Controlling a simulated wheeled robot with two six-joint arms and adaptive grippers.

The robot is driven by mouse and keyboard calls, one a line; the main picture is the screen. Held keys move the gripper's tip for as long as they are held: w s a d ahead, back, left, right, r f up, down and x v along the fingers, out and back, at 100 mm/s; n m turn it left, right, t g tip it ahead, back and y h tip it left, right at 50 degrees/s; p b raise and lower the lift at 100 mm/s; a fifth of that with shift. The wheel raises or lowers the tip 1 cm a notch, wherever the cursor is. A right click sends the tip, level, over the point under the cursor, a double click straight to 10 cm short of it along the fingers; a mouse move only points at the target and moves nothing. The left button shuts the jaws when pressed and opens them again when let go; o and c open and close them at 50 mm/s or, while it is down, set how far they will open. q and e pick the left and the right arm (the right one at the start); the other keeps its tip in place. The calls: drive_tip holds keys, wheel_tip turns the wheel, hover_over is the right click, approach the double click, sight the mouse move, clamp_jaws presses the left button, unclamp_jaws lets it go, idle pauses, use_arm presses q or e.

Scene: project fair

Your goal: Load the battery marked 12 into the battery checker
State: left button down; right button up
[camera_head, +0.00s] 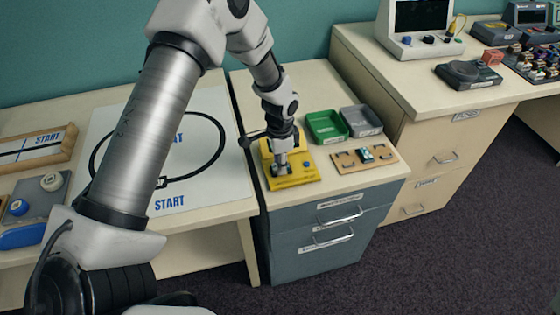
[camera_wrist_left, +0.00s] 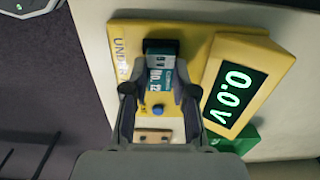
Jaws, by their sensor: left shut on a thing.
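The yellow battery checker (camera_head: 308,176) lies on the grey drawer cabinet. In the left wrist view the checker (camera_wrist_left: 125,30) has a black slot and a green display (camera_wrist_left: 235,95) reading 0.0v. My left gripper (camera_head: 281,170) is over the checker. In the wrist view the left gripper (camera_wrist_left: 160,95) is shut on a teal and white battery (camera_wrist_left: 160,78), whose label seems to read NO. 12. The battery's far end is at the black slot; I cannot tell how deep it sits. My right gripper is not in view.
A wooden board (camera_head: 347,162) with a small teal item stands right of the checker. Behind are a green tray (camera_head: 325,126) and a grey tray (camera_head: 361,121). A white sheet with a black track (camera_head: 215,175) covers the left table. A taller cabinet (camera_head: 410,130) stands right.

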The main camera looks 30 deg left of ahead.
use_arm(q)
drive_tip(key=shift+f+p, duration=0.3)
drive_tip(key=shift+p, duration=0.3)
idle(1.1)
drive_tip(key=shift+c, duration=2.2)
unclamp_jaws()
wheel_tip(320, 180, up, 6)
drive_tip(key=p, duration=0.5)
drive_tip(key=shift+p, duration=0.3)
